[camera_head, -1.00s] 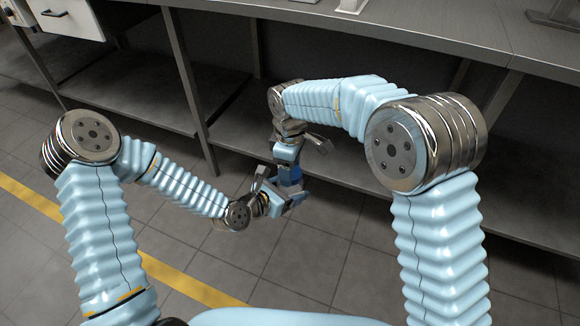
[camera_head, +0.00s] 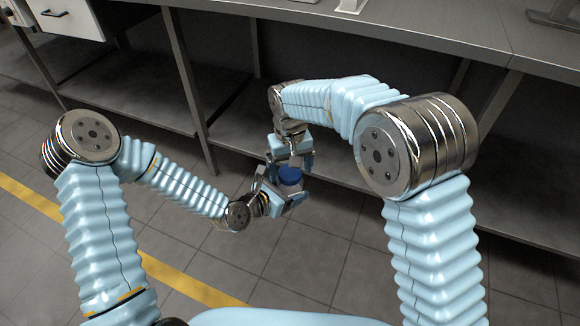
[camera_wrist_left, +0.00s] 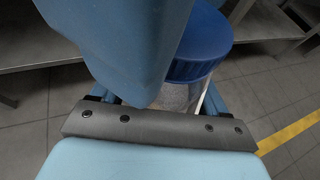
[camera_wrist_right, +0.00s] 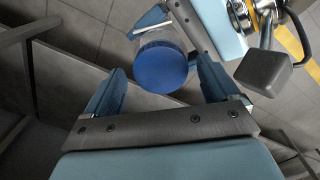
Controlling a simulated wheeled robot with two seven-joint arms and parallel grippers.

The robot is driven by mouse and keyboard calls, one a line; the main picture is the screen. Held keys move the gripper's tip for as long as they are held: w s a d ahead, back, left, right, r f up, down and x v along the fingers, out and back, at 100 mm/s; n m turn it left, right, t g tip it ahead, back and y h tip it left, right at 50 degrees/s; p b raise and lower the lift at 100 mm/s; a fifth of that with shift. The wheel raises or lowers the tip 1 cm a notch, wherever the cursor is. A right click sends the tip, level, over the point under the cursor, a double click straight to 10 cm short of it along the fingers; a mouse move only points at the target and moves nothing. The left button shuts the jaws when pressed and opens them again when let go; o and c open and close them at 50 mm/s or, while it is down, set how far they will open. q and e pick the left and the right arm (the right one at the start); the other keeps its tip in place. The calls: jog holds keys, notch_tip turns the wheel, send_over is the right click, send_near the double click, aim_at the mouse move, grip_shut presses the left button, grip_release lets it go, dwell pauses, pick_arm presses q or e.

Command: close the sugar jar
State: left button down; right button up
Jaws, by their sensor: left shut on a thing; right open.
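The sugar jar is a clear jar (camera_wrist_left: 176,97) with a blue lid (camera_wrist_left: 203,42) on its top. My left gripper (camera_head: 285,201) is shut on the jar and holds it in the air in front of the bench. In the left wrist view a blue finger hides part of the jar. My right gripper (camera_head: 291,166) is open just above the jar. In the right wrist view the blue lid (camera_wrist_right: 161,67) lies ahead, between and beyond the open fingers, and appears apart from them. I cannot tell how tightly the lid sits.
A grey bench (camera_head: 420,22) with a lower shelf (camera_head: 130,98) stands behind the arms. A white drawer (camera_head: 68,18) is at the far left. The tiled floor (camera_head: 310,268) with a yellow stripe (camera_head: 185,284) is clear below the grippers.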

notch_tip(320, 180, up, 12)
dwell(0.4)
dwell(0.3)
jog(key=w+d+f+m+t+y, duration=0.1)
jog(key=w+d+f, duration=0.25)
jog(key=f, duration=0.25)
jog(key=w+d+f+m+t, duration=0.1)
jog(key=w+d+f+m, duration=0.1)
jog(key=d+f, duration=0.25)
jog(key=s+d+f+y, duration=0.1)
jog(key=s+d+f, duration=0.1)
jog(key=f, duration=0.5)
jog(key=s+d+f, duration=0.2)
jog(key=f, duration=0.5)
jog(key=s+d+f+m, duration=0.1)
jog(key=s+f, duration=0.3)
jog(key=s, duration=0.3)
jog(key=s+d+f+m+g+y, duration=0.1)
jog(key=s+f, duration=0.4)
jog(key=s, duration=0.3)
jog(key=s+d+f+m+y, duration=0.1)
jog(key=s+f, duration=0.3)
jog(key=s, duration=0.3)
jog(key=shift+s+f, duration=0.15)
